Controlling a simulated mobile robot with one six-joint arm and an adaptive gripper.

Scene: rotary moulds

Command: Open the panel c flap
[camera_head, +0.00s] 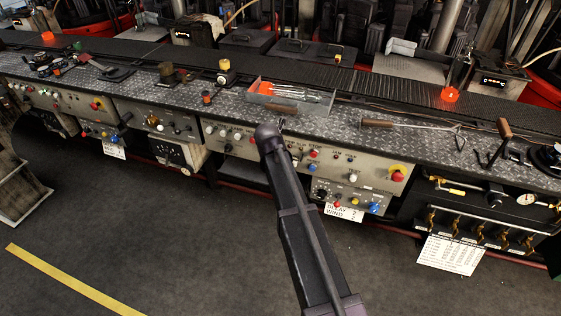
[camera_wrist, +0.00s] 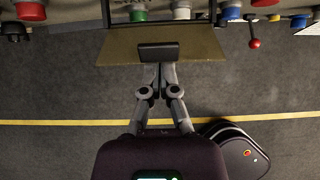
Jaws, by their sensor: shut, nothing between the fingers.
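In the wrist view a tan plate (camera_wrist: 118,50), which looks like the flap, juts out below a row of coloured buttons. A black handle (camera_wrist: 158,49) sits across its middle. How far the flap stands open is unclear. My gripper (camera_wrist: 159,70) is shut and empty, with its fingertips at the lower edge of this handle; whether they touch it I cannot tell. In the head view my arm covers the middle of the control panel (camera_head: 229,136) and hides the flap and my gripper. No panel letter is readable.
A red-ball lever (camera_wrist: 254,44) sticks out right of the flap. In the head view, the bench top (camera_head: 345,133) carries an orange-handled tool tray (camera_head: 290,97) and a wooden-handled rod (camera_head: 377,124). The floor (camera_head: 190,235) before the bench is clear, with a yellow line (camera_head: 70,279).

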